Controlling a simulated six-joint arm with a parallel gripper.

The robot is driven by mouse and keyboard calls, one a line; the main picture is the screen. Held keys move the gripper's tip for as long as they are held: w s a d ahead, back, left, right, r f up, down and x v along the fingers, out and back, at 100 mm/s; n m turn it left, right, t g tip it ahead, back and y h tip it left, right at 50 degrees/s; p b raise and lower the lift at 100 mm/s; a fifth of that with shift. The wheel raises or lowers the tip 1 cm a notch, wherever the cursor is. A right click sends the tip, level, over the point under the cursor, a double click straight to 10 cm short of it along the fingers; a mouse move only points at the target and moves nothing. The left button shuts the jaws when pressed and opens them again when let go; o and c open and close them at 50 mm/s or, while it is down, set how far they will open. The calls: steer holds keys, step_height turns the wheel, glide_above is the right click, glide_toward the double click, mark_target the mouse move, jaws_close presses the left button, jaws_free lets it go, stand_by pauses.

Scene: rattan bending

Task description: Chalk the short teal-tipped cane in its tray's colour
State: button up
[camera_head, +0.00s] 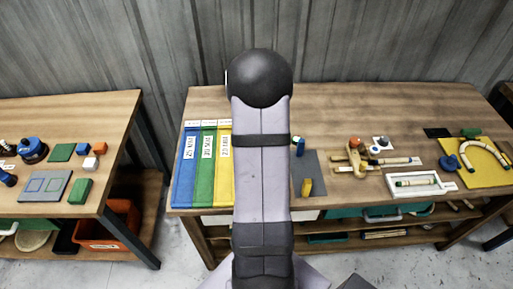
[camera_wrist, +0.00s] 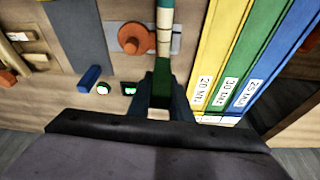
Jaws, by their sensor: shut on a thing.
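In the wrist view my gripper (camera_wrist: 160,104) is shut on a pale cane (camera_wrist: 163,36) with dark teal bands, which runs away from me toward the top edge. Its far end is out of the frame. Three long trays stand to its right: yellow (camera_wrist: 221,45), green (camera_wrist: 244,52) and blue (camera_wrist: 268,40), with size labels at their near ends. A blue block (camera_wrist: 90,77) stands by the grey mat (camera_wrist: 72,32). In the head view my arm hides the gripper and cane; a yellow block (camera_head: 306,187) shows on the mat.
An orange knob on a grey plate (camera_wrist: 133,38) lies just left of the held cane. In the head view, a wooden jig (camera_head: 355,160), a white tray with a cane (camera_head: 445,183) and a yellow board with a bent cane (camera_head: 466,175) occupy the right side.

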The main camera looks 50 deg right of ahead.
steer(key=shift+f+b, duration=2.1)
steer(key=shift+f, duration=0.7)
steer(key=shift+s+a+f+b, duration=0.1)
steer(key=shift+f+b, duration=0.3)
steer(key=shift+f, duration=0.15)
stand_by(0.3)
steer(key=shift+r+p, duration=2.85)
steer(key=shift+r, duration=0.7)
steer(key=s+d+m+g+b, duration=0.5)
steer(key=s+d+m+b, duration=0.4)
steer(key=s+d+m, duration=0.6)
steer(key=shift+m, duration=0.9)
steer(key=shift+w+a+f+p, duration=0.25)
steer(key=shift+a+f+p, duration=0.3)
steer(key=shift+f, duration=1.05)
steer(key=shift+w+a+f+p, duration=0.2)
steer(key=shift+a+f+p, duration=0.25)
steer(key=shift+f, duration=1.2)
steer(key=shift+w+a+f+p, duration=0.25)
steer(key=shift+a+f+p, duration=0.3)
steer(key=shift+f, duration=1.05)
